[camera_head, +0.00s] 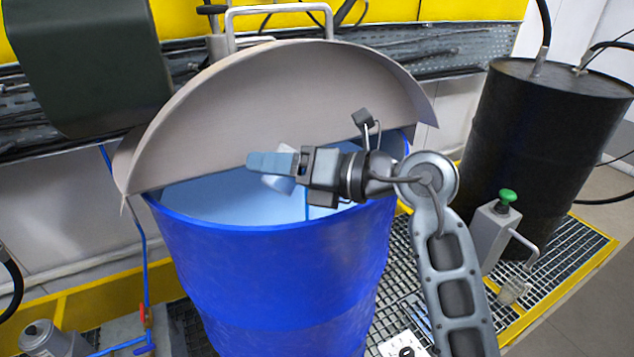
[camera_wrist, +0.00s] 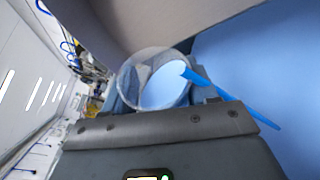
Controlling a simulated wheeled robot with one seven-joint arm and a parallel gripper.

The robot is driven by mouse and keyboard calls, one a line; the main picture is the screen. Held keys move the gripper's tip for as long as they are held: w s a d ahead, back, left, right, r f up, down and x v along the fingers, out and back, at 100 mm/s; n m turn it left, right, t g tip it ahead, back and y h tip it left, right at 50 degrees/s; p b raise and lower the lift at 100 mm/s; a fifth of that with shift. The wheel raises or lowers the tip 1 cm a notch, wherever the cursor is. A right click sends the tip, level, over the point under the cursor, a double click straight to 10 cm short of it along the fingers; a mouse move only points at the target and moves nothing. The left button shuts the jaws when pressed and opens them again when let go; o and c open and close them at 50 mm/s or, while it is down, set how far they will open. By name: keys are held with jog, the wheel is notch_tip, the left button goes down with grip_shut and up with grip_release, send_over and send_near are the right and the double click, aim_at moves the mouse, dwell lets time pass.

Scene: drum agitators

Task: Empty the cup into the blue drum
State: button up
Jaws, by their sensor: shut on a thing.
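The blue drum (camera_head: 275,270) stands upright in the middle of the head view, its front half open and its inside pale blue. My gripper (camera_head: 270,163) reaches in from the right over the opening, close to the raised lid. It is shut on a small whitish cup (camera_head: 280,184), which shows below the fingers and looks tilted. In the wrist view the translucent cup (camera_wrist: 137,76) sits between the fingers, with pale blue showing through its mouth. Whether anything is left in the cup cannot be told. The drum's bottom is mostly hidden.
A grey half-round lid (camera_head: 270,105) stands raised behind the opening, close to my gripper. A black drum (camera_head: 545,140) stands at the right. A post with a green knob (camera_head: 506,197) stands on the grating. A dark green box (camera_head: 85,65) hangs at upper left.

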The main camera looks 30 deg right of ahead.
aim_at(285, 148)
jog(key=shift+d+r+m+t+y, duration=0.1)
jog(key=shift+r+m+t+y, duration=0.4)
jog(key=shift+m, duration=0.65)
jog(key=shift+d+r+m+t+y, duration=0.1)
jog(key=shift+r+m+t+y, duration=0.15)
jog(key=shift+r+m, duration=0.6)
dwell(2.2)
jog(key=shift+w+d+m+t+y, duration=0.3)
jog(key=shift+d+m, duration=0.35)
jog(key=shift+m, duration=0.55)
jog(key=shift+d+r+m+t, duration=0.1)
jog(key=shift+r+m+t, duration=0.15)
jog(key=shift+m, duration=0.3)
jog(key=shift+d+r+m+t, duration=0.1)
jog(key=shift+m+t, duration=0.1)
jog(key=shift+m, duration=0.35)
dwell(0.8)
jog(key=n, duration=0.1)
jog(key=a+f+n+g, duration=0.1)
jog(key=a+n, duration=0.1)
jog(key=n, duration=0.1)
jog(key=shift+s+f+g, duration=0.2)
jog(key=shift+s+g, duration=0.05)
jog(key=shift+g, duration=0.05)
jog(key=shift+d, duration=0.1)
